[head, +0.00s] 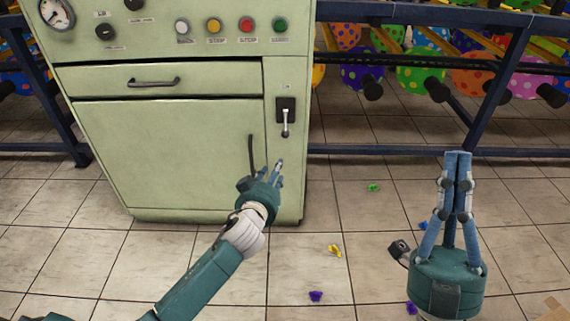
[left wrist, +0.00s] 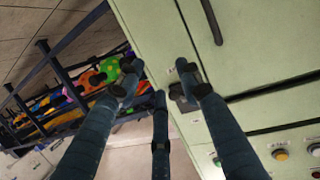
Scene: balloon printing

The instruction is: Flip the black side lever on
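The side lever (head: 286,118) is on the narrow right panel of the green machine (head: 170,150). It has a black mounting plate and a pale handle hanging down. My left gripper (head: 271,171) is below and slightly left of the lever, apart from it in the head view. In the left wrist view the left gripper (left wrist: 160,75) has its fingers spread with nothing between them. The lever's dark plate (left wrist: 179,93) shows there, partly hidden behind the right-hand finger. My right gripper (head: 458,156) is at the right, pointing up, its fingertips together and empty.
The machine has a drawer handle (head: 153,82), a vertical door handle (head: 252,150) near my left gripper, and coloured buttons (head: 246,24) above. A blue rack (head: 490,80) with dotted balloons stands behind on the right. Small coloured pieces lie on the tiled floor.

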